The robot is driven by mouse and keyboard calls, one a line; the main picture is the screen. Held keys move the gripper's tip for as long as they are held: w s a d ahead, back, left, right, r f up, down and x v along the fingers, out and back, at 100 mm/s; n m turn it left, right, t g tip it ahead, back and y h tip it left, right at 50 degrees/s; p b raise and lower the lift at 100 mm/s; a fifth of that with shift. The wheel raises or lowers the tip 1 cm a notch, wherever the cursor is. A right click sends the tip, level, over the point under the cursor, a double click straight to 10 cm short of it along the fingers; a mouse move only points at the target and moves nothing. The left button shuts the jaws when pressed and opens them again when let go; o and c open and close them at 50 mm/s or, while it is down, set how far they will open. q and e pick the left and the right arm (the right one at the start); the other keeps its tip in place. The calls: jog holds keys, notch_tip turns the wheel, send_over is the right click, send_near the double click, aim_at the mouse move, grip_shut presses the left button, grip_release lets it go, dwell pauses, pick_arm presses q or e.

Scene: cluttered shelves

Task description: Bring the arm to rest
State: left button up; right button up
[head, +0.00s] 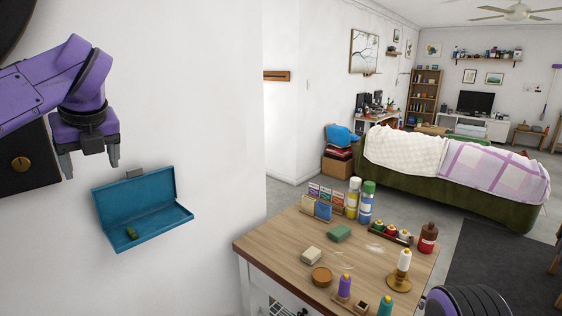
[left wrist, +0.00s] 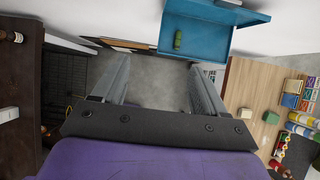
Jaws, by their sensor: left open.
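My left arm is purple and comes in from the left in the head view. My left gripper (head: 91,168) points down, with its two grey fingers apart and nothing between them. It hangs in front of the white wall, up and left of a teal wall box (head: 150,217). In the left wrist view the open fingers of the left gripper (left wrist: 160,80) reach toward the teal box (left wrist: 195,44), with clear space between them. A small green object (head: 132,233) lies in the box. My right gripper is not in view.
A wooden table (head: 290,244) at the lower middle holds bottles, a green block (head: 340,232), a pale block (head: 311,256), a round wooden piece (head: 321,277) and thread spools. A dark panel (head: 27,163) stands at the left edge. A covered sofa (head: 430,180) is farther back.

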pick_arm(q)
jog(key=w+d+f+m+t+y, duration=0.4)
jog(key=w+f+m+t+y, duration=0.3)
jog(key=f+m, duration=0.65)
jog(key=s+d+f+m+h+b, duration=0.1)
jog(key=s+d+f+m+h, duration=0.1)
jog(key=f+m, duration=0.5)
jog(key=s+d+f+m+h, duration=0.1)
jog(key=d+f+m+h, duration=0.15)
jog(key=f, duration=0.75)
jog(key=s+d+f+m+h+b, duration=0.1)
jog(key=s+f+m, duration=0.1)
jog(key=f+m, duration=0.5)
jog(key=s+f+m+g+h, duration=0.3)
jog(key=s+f+m, duration=0.2)
jog(key=s+f, duration=1.25)
jog(key=s+a+f+m+g, duration=0.1)
jog(key=s+f, duration=0.2)
jog(key=s, duration=0.3)
jog(key=s+a+f+m+g+b, duration=0.1)
jog(key=s+f+g, duration=0.1)
jog(key=s, duration=0.4)
jog(key=s+a+f+m+g, duration=0.1)
jog(key=s+a+f, duration=0.1)
jog(key=s+f, duration=0.2)
jog(key=s, duration=0.2)
jog(key=shift+s+f+m+g, duration=0.3)
jog(key=shift+f+g, duration=0.1)
jog(key=shift+w, duration=0.1)
